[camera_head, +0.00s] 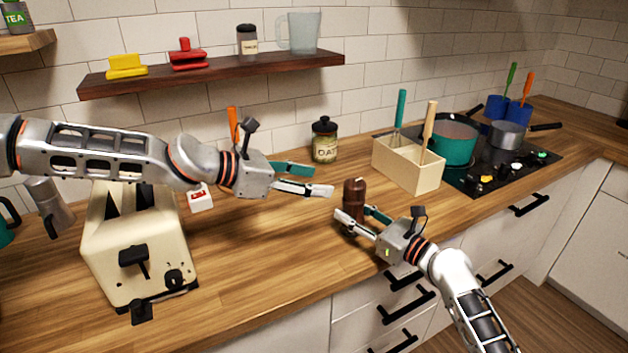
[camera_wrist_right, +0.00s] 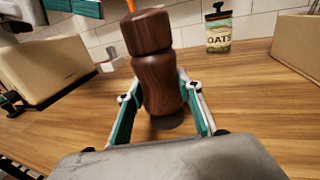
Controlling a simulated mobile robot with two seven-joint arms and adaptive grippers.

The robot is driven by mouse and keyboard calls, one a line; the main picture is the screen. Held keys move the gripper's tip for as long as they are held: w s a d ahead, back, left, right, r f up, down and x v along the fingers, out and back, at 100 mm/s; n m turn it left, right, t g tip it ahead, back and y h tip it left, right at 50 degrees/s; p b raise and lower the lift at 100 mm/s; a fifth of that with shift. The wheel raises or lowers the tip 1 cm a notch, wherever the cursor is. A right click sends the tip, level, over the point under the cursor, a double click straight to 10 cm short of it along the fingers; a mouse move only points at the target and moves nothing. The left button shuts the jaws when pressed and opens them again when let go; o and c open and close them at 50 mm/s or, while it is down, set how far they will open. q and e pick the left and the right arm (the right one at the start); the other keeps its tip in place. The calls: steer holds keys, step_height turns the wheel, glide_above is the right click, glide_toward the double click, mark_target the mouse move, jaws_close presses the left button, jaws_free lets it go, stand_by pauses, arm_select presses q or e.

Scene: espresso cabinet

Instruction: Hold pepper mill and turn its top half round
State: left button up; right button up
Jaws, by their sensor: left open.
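The dark brown wooden pepper mill (camera_head: 354,190) stands upright near the counter's front edge. In the right wrist view the pepper mill (camera_wrist_right: 158,75) has its round top half above a waisted body. My right gripper (camera_head: 357,213) is low at the body, one finger on each side; in its wrist view the fingers (camera_wrist_right: 162,98) close in against the mill's sides. My left gripper (camera_head: 322,180) is open and empty, above the counter to the left of the mill's top and apart from it. Part of it shows at the top left of the wrist view.
A cream utensil box (camera_head: 408,166) stands right of the mill, and an oats jar (camera_head: 325,140) stands behind. A cream toaster (camera_head: 140,245) is at the left. The stove holds a teal pot (camera_head: 453,140). Counter between toaster and mill is clear.

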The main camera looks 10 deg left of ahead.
steer(key=o, duration=0.5)
